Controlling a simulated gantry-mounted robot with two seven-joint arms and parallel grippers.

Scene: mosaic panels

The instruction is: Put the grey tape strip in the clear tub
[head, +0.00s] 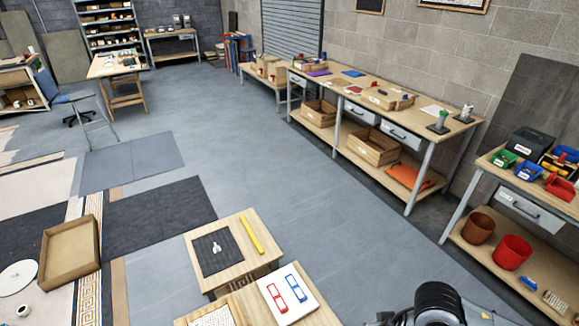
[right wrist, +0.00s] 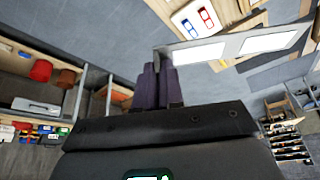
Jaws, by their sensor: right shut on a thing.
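My right gripper (right wrist: 160,70) is shut on one end of a flat grey strip with two white rectangular areas (right wrist: 232,48), which looks like the grey tape strip. The strip sticks out to the right from the fingertips, in the air. In the head view, only a dark part of my right arm shows at the bottom right; its gripper and the strip are out of frame. My left gripper is in neither view. I cannot make out a clear tub in either view.
A white board (head: 300,306) with red and blue outlined strips lies on a low wooden table; it also shows in the right wrist view (right wrist: 180,20). Nearby are a dark mat (head: 208,262) and yellow bar (head: 251,236). A workbench (head: 470,146) stands along the wall. The grey floor between is clear.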

